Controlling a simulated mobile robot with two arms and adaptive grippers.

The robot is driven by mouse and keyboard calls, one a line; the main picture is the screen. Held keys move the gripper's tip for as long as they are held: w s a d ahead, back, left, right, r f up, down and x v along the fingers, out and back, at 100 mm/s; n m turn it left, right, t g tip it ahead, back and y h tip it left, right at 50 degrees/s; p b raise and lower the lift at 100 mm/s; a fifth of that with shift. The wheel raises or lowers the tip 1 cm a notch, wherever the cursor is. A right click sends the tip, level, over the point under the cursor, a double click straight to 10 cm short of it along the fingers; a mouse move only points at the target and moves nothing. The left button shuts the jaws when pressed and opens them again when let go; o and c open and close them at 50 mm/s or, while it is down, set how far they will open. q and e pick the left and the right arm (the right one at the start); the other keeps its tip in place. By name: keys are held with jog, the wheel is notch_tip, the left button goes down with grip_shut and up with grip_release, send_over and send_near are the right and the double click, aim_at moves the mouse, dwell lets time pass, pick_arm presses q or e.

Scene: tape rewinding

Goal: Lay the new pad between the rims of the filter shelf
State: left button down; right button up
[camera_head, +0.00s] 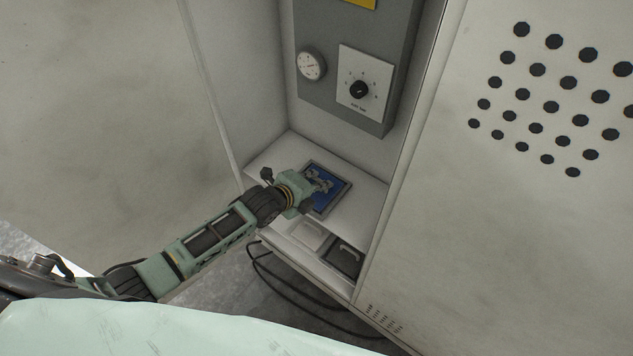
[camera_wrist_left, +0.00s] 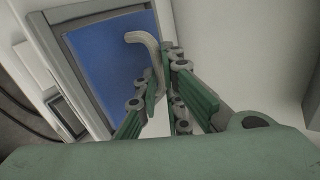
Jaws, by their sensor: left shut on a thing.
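A blue pad (camera_head: 331,193) lies at the shelf inside the cabinet, with a grey rim around it. In the left wrist view the blue pad (camera_wrist_left: 103,62) has a pale bent handle (camera_wrist_left: 143,40) near its right side, and the grey rim (camera_wrist_left: 72,68) runs along its left and top. My left gripper (camera_head: 316,185) is over the pad. In the left wrist view its fingers (camera_wrist_left: 164,88) are shut on the handle. The fingers and palm hide the pad's near right part. I cannot tell whether the pad rests fully between the rims. My right gripper is not in view.
The cabinet walls stand close around the white shelf (camera_head: 367,207). A grey box with a gauge (camera_head: 312,65) and a dial (camera_head: 359,89) hangs above. A pale panel (camera_head: 308,234) and a dark one (camera_head: 343,260) lie at the front. A perforated door stands right.

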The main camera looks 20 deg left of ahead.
pick_arm(q)
jog(key=c, duration=1.9)
grip_release()
jog(key=shift+f, duration=0.1)
jog(key=p+v, duration=0.1)
jog(key=v, duration=1.1)
jog(key=shift+r, duration=0.2)
